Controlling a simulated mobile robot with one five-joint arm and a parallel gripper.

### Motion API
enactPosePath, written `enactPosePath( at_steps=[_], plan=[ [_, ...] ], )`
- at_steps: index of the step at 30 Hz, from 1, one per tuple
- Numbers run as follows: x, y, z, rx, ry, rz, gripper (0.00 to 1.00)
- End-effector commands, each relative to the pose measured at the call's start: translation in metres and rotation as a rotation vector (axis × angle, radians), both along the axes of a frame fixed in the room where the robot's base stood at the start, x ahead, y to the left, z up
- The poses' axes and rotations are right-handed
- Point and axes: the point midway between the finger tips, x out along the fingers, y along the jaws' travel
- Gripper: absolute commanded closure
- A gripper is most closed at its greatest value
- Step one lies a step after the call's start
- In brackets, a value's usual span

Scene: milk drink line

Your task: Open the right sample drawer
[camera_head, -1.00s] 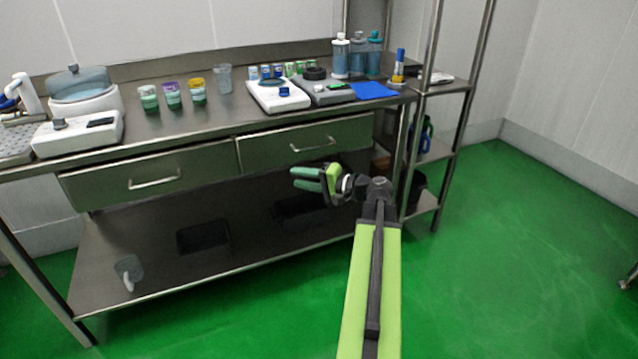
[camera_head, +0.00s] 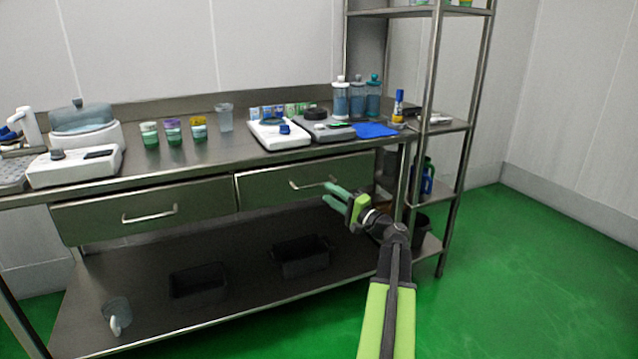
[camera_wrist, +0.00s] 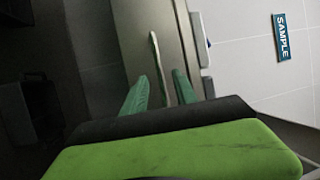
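The right sample drawer (camera_head: 270,190) is a grey metal front under the right half of the bench and looks closed. In the wrist view the handle (camera_wrist: 156,58) runs between the two fingers of my gripper (camera_wrist: 161,78), with gaps on both sides. I cannot tell whether either finger touches it.
The left drawer (camera_head: 85,217) is closed, with its own handle. The bench top holds scales, cups and bottles. Dark bins (camera_head: 300,258) stand on the lower shelf. A metal rack (camera_head: 455,170) stands close at right. Green floor (camera_head: 520,290) is free at right. A SAMPLE sign (camera_wrist: 282,37) shows in the wrist view.

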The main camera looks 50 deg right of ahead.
Motion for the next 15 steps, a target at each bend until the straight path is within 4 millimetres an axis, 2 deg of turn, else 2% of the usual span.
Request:
enactPosePath(
  at_steps=[1, 6, 10, 15],
  plan=[
    [0.014, 0.000, 0.004, 0.000, 0.000, 0.004, 0.66],
    [0.046, -0.001, 0.009, 0.001, 0.000, 0.002, 0.66],
    [0.060, 0.000, 0.011, 0.001, 0.000, 0.001, 0.66],
    [0.064, 0.000, 0.011, 0.000, 0.000, -0.001, 0.66]
  ],
)
